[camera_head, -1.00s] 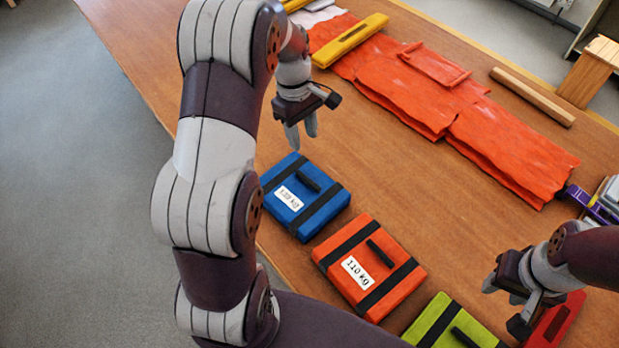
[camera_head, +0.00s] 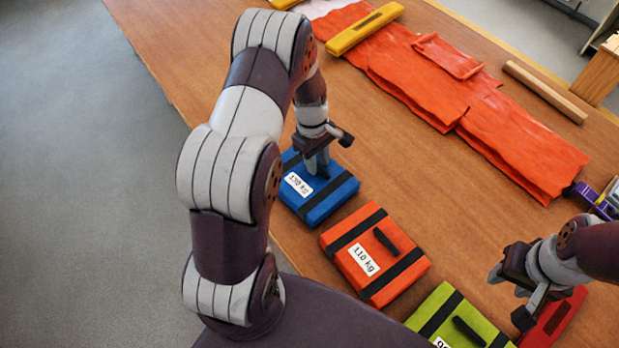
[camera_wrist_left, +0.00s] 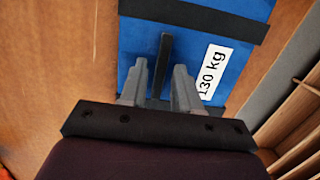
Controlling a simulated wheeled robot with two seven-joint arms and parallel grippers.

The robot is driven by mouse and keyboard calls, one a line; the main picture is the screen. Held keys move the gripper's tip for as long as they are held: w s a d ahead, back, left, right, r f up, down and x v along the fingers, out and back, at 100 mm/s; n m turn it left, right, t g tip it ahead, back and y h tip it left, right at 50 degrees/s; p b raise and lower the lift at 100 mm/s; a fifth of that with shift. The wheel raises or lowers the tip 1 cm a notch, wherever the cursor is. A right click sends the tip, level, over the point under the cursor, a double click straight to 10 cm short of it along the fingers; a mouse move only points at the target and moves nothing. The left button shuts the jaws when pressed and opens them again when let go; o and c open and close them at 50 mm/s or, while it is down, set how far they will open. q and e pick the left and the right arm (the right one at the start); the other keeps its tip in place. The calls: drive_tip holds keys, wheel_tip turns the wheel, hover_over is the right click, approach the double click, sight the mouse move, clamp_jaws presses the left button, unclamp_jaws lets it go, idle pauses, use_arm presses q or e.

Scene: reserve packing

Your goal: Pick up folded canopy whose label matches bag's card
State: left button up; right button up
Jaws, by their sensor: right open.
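Folded canopies lie in a row along the table's near edge. The blue one (camera_head: 322,209) has black straps, a black handle and a label reading 130 kg; it fills the left wrist view (camera_wrist_left: 195,45). The orange one (camera_head: 405,236) reads 110 kg. The green one (camera_head: 436,304) has a label cut off by the frame. A red one (camera_head: 566,310) is partly hidden. My left gripper (camera_head: 318,168) is open over the blue canopy, its fingers (camera_wrist_left: 158,85) on either side of the handle. My right gripper (camera_head: 507,300) is open beside the red canopy. No bag card is readable.
A long orange-red cloth (camera_head: 470,100) lies across the table's far side with a yellow bar (camera_head: 365,28) on it. A wooden rod (camera_head: 544,92) lies behind it. Bare table (camera_head: 430,180) separates the cloth from the canopies.

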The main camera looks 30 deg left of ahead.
use_arm(q)
clamp_jaws()
drive_tip(key=shift+r, duration=0.1)
idle(1.1)
